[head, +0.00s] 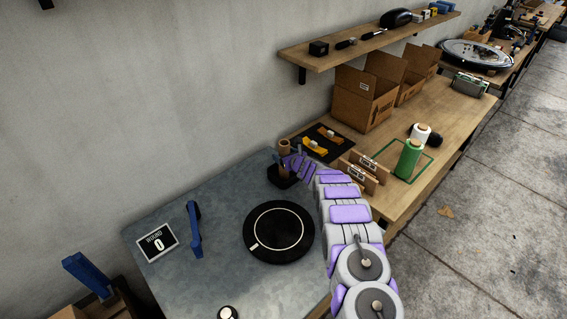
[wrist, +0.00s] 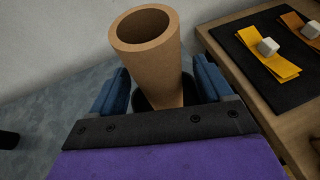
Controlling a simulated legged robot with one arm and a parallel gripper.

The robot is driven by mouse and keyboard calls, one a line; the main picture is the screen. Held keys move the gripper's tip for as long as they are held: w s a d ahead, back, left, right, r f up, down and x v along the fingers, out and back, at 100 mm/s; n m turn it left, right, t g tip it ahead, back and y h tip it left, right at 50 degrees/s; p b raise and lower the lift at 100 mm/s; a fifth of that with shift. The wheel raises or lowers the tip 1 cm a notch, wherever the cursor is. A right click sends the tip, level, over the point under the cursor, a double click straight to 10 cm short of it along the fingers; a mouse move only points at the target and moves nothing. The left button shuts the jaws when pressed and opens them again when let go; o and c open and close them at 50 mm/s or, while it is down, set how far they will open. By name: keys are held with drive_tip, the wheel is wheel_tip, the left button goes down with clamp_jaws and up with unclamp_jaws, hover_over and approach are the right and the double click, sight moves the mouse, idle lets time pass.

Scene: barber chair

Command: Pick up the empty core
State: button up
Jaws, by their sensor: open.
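The empty core is a brown cardboard tube, open at the top. In the wrist view the core (wrist: 155,60) stands between the two blue fingers of my gripper (wrist: 160,92), with gaps visible on both sides. My gripper is open around it. In the head view the core (head: 284,146) shows at the far right corner of the grey table, above a dark base. My gripper (head: 283,168) is there too, partly hidden by the arm. The core's lower end is hidden by the gripper body in the wrist view.
The grey table (head: 185,270) holds a black turntable disc (head: 279,232), a blue upright piece (head: 194,230) and a sign (head: 157,243). A wooden bench to the right carries a black mat (head: 325,142), cardboard boxes (head: 363,98) and a green spool (head: 408,158). A wall stands behind.

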drive_tip(key=shift+x, duration=1.05)
drive_tip(key=shift+s+d, duration=0.1)
drive_tip(key=shift+d, duration=0.1)
drive_tip(key=c, duration=0.5)
drive_tip(key=shift+a, duration=0.15)
drive_tip(key=c, duration=0.5)
